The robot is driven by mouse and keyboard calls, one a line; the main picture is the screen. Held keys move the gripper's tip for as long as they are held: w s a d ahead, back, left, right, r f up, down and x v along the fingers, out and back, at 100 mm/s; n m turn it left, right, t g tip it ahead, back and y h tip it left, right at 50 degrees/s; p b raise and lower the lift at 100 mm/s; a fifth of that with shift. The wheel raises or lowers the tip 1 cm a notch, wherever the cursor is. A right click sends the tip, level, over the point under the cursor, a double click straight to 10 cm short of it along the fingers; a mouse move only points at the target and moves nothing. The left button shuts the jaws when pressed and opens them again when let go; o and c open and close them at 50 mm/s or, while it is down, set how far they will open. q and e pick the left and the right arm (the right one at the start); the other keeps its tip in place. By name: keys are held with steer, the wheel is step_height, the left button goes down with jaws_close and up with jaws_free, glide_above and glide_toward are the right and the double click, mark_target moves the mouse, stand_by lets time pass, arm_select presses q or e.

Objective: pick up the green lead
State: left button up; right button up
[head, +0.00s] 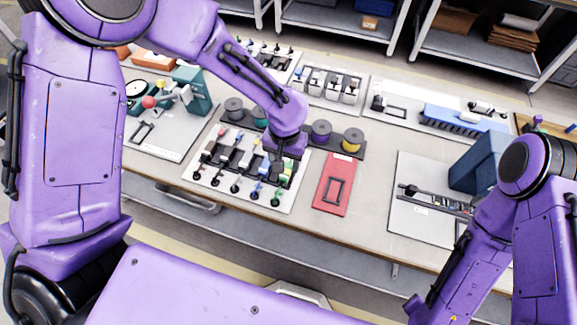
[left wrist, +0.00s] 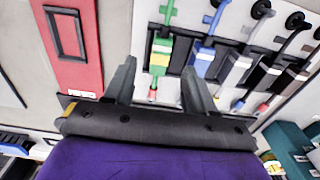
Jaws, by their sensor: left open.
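The green lead (left wrist: 161,48) shows in the left wrist view, with a green upper body, a yellowish block below it and a red-and-pale lower end. It is the lead closest to the red plate. In the head view its lower end (head: 277,195) shows at the right end of the white lead board (head: 228,203), partly hidden by my gripper. My left gripper (head: 283,177) is above this board. In the left wrist view the left gripper (left wrist: 159,68) is open, with the green lead showing between its fingers. I cannot tell whether they touch it. My right gripper is out of view.
The red plate (head: 333,184) is to the right of the board. Spools (head: 320,132) stand behind. A teal machine (head: 193,92) stands at left.

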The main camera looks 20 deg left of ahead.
mark_target(285, 173)
arm_select(q)
step_height(285, 173, down, 5)
steer(key=shift+a+p, duration=0.1)
steer(key=shift+p, duration=0.35)
jaws_close()
steer(key=shift+r, duration=0.15)
